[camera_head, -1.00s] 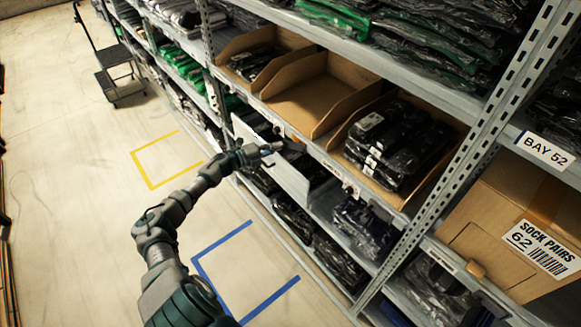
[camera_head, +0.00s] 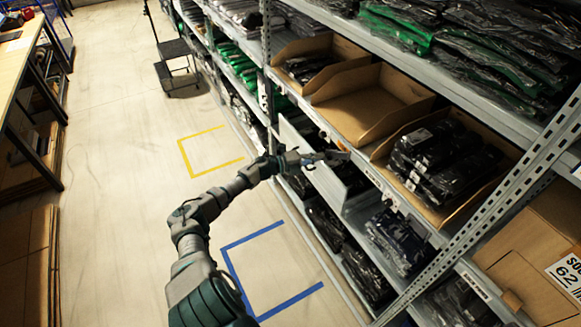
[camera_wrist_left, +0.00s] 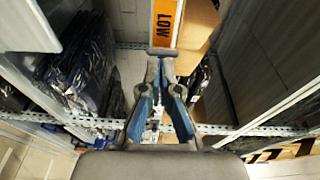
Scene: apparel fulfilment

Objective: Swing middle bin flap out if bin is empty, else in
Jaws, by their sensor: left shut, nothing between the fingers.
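The middle bin (camera_head: 392,86) is an open cardboard bin on the shelf in the head view, and its visible floor is bare. My left gripper (camera_head: 340,156) is at the shelf's front edge, below this bin, with nothing held. In the left wrist view its blue fingers (camera_wrist_left: 160,68) are together. Just beyond their tips is an orange plate marked LOW (camera_wrist_left: 165,22), with a grey bar at its lower end. This looks like the flap; whether the fingertips touch it I cannot tell. In the head view the gripper largely hides it. My right gripper is not in view.
The left bin (camera_head: 322,50) and right bin (camera_head: 468,208) hold black packets. A slotted upright (camera_head: 510,180) is at right. The floor at left is open, with yellow and blue marks.

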